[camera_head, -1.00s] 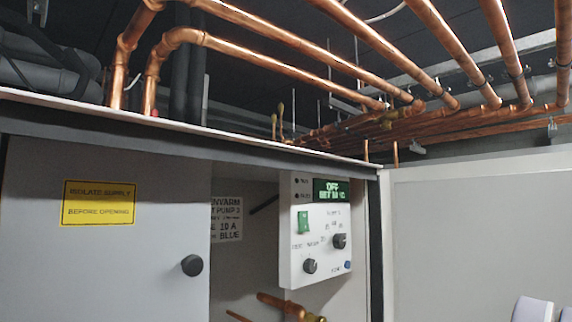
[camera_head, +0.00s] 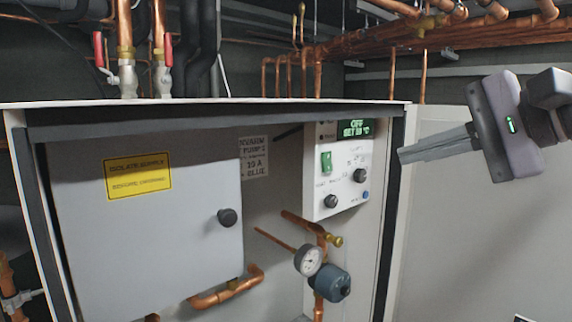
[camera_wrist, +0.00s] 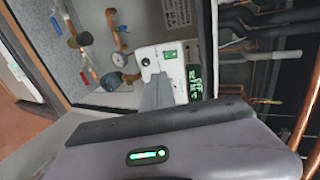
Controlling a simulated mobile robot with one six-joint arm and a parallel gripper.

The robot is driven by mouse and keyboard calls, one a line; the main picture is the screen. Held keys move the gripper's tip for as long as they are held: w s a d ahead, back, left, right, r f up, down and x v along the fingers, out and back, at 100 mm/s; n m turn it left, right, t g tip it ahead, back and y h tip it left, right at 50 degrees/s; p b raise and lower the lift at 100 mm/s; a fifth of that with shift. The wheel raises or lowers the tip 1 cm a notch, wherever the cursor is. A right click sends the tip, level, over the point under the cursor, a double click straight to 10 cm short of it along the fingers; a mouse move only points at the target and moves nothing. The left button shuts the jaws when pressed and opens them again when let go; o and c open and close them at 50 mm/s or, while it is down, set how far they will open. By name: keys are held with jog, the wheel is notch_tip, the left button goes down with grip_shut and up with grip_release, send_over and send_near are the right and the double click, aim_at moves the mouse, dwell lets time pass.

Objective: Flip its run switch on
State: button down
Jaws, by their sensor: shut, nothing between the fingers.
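The green run switch (camera_head: 326,162) is a rocker on the upper left of a white control panel (camera_head: 345,205) inside the open heat pump cabinet. The panel's green display (camera_head: 355,129) reads OFF with a set temperature under it. In the wrist view the switch (camera_wrist: 170,54) shows just beyond the fingers, on the panel (camera_wrist: 150,52). My gripper (camera_head: 402,156) is at the right in the head view, its fingers shut and empty, pointing left toward the panel. It is apart from the switch. In the wrist view its fingertips (camera_wrist: 158,76) overlap part of the panel.
A grey door (camera_head: 150,225) with a yellow warning label (camera_head: 138,175) and black knob (camera_head: 228,217) covers the cabinet's left. A pressure gauge (camera_head: 308,260), blue-grey pump (camera_head: 332,283) and copper pipes sit below the panel. The cabinet's right frame (camera_head: 392,210) stands between panel and gripper.

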aim_at(329, 171)
jog(key=x, duration=0.4)
jog(key=p+x, duration=0.1)
jog(key=x, duration=0.3)
jog(key=r+p+x, duration=0.1)
jog(key=x, duration=0.4)
jog(key=shift+w+a, duration=0.15)
jog(key=shift+w, duration=0.15)
